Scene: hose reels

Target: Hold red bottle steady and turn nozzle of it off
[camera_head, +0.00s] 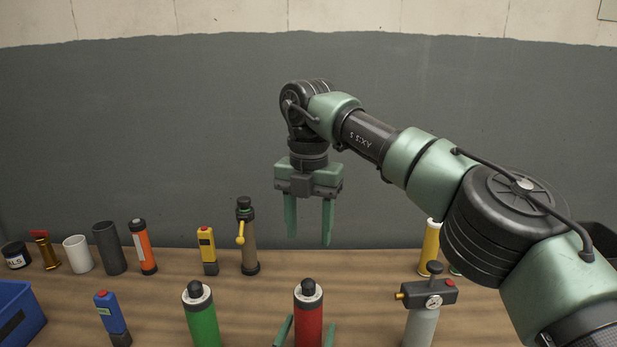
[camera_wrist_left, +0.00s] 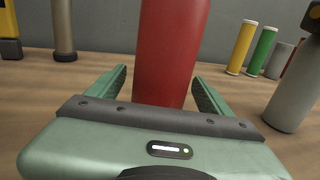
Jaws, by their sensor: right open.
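The red bottle (camera_head: 308,322) stands upright near the front middle of the table, with a white collar and a black nozzle (camera_head: 308,287) on top. The bottle's red body fills the middle of the left wrist view (camera_wrist_left: 168,50). My left gripper (camera_head: 307,332) is low at the bottle, one finger on each side. Its fingers (camera_wrist_left: 161,80) look open, with slim gaps to the bottle. My right gripper (camera_head: 309,225) points down above and behind the bottle's top, open and empty. The bottle's base is cut off in the head view.
A green bottle (camera_head: 203,318) stands left of the red one, and a grey bottle with a gauge (camera_head: 421,325) stands right. Several tubes and cans line the back edge. A blue bin (camera_head: 20,312) is at far left. Table between red and grey bottles is clear.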

